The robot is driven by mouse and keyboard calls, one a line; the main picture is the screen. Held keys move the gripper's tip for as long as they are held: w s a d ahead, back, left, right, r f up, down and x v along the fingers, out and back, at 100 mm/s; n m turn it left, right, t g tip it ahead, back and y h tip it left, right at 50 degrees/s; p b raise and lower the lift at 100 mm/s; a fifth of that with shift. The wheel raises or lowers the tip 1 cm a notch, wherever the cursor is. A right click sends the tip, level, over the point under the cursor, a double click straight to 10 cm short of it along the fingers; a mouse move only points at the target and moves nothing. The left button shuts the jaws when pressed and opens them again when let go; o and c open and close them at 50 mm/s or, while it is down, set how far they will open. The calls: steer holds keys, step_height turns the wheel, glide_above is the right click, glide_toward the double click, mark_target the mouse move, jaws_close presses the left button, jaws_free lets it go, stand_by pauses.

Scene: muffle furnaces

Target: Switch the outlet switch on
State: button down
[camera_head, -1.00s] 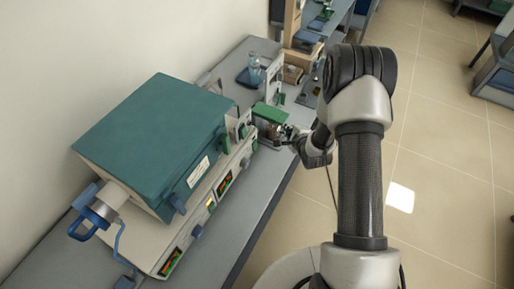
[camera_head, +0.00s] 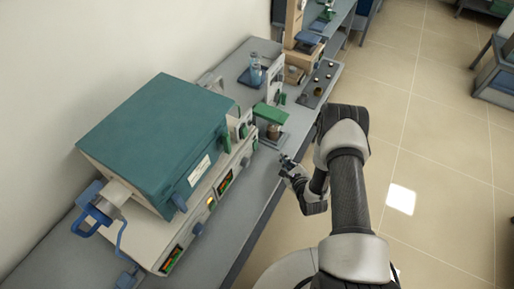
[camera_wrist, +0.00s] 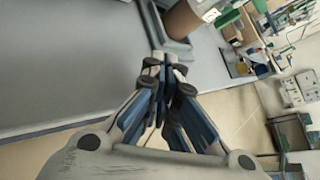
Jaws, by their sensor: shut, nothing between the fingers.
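I cannot make out an outlet in the head view. My gripper (camera_wrist: 165,62) is shut and empty, its fingertips together in the wrist view. In the head view my gripper (camera_head: 284,162) is over the bench's front edge, right of the furnace and apart from the outlets.
A teal-topped muffle furnace (camera_head: 155,135) fills the left of the bench (camera_head: 250,200). A small green-topped device holding a brown vessel (camera_head: 273,131) stands behind my gripper. A flask (camera_head: 256,72) stands farther back.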

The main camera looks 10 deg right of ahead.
mark_target(266, 159)
steer(key=w+a, duration=0.1)
steer(key=w+a+b, duration=0.1)
steer(key=a, duration=0.1)
steer(key=w+a+f, duration=0.1)
steer(key=w+a, duration=0.1)
steer(key=shift+a, duration=0.25)
steer(key=shift+w+a+b, duration=0.6)
steer(key=shift+a, duration=0.15)
stand_by(0.8)
steer(key=shift+w+a+f+b, duration=0.1)
steer(key=shift+w+a+b, duration=0.15)
steer(key=shift+a+b, duration=0.1)
steer(key=shift+w+a, duration=0.2)
steer(key=shift+a, duration=0.05)
stand_by(0.6)
stand_by(0.3)
steer(key=shift+s+d, duration=0.5)
steer(key=shift+d, duration=0.15)
